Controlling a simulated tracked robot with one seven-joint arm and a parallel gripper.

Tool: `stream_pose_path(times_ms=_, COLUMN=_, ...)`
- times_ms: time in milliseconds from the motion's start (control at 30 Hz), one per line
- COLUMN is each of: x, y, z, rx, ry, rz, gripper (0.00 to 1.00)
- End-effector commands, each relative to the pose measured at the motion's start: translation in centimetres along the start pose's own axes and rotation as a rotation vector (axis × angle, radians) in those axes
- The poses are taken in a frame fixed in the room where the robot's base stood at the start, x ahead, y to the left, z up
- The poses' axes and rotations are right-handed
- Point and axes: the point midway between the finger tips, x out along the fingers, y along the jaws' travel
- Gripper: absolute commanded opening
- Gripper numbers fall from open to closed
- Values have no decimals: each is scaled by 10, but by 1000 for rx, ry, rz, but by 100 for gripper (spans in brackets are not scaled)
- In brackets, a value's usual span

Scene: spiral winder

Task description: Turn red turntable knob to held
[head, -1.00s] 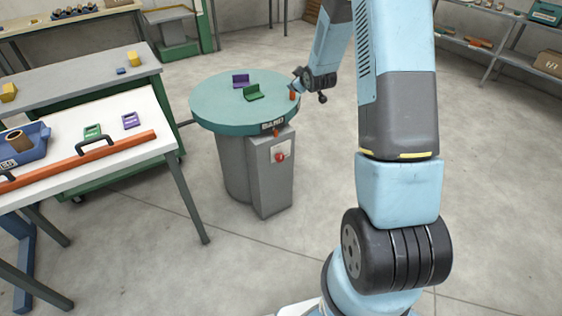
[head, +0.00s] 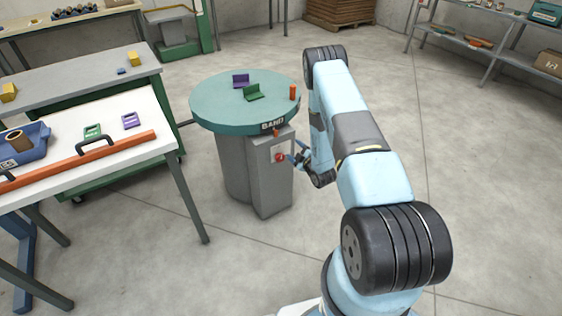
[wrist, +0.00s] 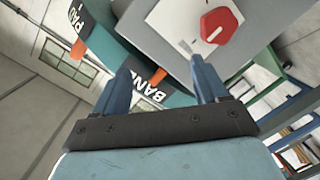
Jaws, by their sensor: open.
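The red knob (head: 280,157) sits on a pale plate on the front of the grey turntable pedestal (head: 269,190), below the green round turntable top (head: 225,97). In the wrist view the knob (wrist: 218,25) has a white mark on it and lies above and just right of the right finger. My gripper (head: 297,156) is beside the pedestal's front, to the right of the knob. In the wrist view my gripper (wrist: 160,70) has its two blue fingers spread with nothing between them. I cannot see contact with the knob.
An orange peg (head: 293,92) stands at the turntable's right edge. Green (head: 253,93) and purple (head: 240,81) brackets lie on top. A dark BAND label (head: 272,125) and an orange pointer (head: 276,133) are at the front rim. A white table (head: 70,160) stands left. Floor at right is clear.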

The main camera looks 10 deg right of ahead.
Motion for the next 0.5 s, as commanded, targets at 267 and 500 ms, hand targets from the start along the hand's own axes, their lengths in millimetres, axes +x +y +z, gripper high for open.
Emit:
stream_pose_path(times_ms=267, x=-46, y=-74, z=32, rx=-25, ry=84, rz=50, gripper=73)
stream_pose_path(times_ms=500, x=-64, y=-97, z=39, rx=-33, ry=116, rz=75, gripper=73)
